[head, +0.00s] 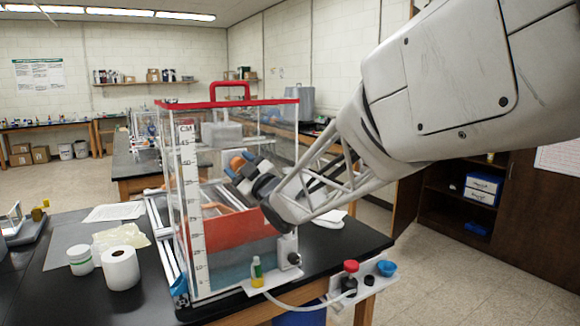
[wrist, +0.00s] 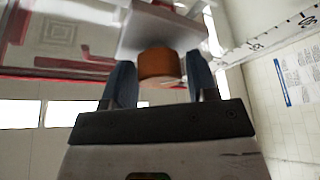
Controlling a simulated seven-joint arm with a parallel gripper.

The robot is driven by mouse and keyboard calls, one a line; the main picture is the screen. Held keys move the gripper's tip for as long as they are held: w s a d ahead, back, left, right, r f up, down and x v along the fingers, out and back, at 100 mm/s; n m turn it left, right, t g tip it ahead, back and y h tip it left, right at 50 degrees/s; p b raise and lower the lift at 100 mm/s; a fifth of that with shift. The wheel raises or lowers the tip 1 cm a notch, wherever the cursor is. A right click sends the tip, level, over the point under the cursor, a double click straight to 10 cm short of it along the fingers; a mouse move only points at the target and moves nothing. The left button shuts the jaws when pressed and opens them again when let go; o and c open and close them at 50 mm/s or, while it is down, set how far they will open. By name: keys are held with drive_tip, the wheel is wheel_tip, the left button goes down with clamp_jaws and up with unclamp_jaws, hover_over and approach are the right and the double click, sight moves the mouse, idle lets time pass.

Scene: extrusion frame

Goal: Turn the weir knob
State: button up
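The orange weir knob (head: 238,162) sits at the upper part of the clear tank (head: 188,225), partly hidden by my gripper in the head view. In the wrist view the knob (wrist: 159,66) is a short orange-brown cylinder under a pale grey block (wrist: 160,32). My gripper (wrist: 161,76) has its two blue-grey fingers on either side of the knob. A narrow gap shows between the knob and the right finger; the left finger is very close, and I cannot tell if it touches. In the head view my gripper (head: 243,167) reaches in from the right.
The tank has a red rim and handle (head: 230,90), with a centimetre scale on its front. A white roll (head: 121,268), a small jar (head: 80,261) and a yellow-green bottle (head: 257,272) stand around it. A shelf with a red-capped bottle (head: 350,276) is at the right front.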

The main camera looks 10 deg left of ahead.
drive_tip(key=c, duration=0.6)
drive_tip(key=shift+m, duration=0.6)
drive_tip(key=m+t+h, duration=0.1)
drive_tip(key=m+t, duration=0.1)
drive_tip(key=m, duration=0.2)
drive_tip(key=shift+m+t, duration=0.3)
drive_tip(key=shift+m+t+h, duration=0.5)
drive_tip(key=shift+m+t, duration=0.1)
drive_tip(key=shift+m, duration=0.75)
drive_tip(key=shift+m+t+h, duration=0.5)
drive_tip(key=shift+m+t, duration=0.1)
drive_tip(key=shift+m, duration=0.75)
drive_tip(key=o, duration=0.9)
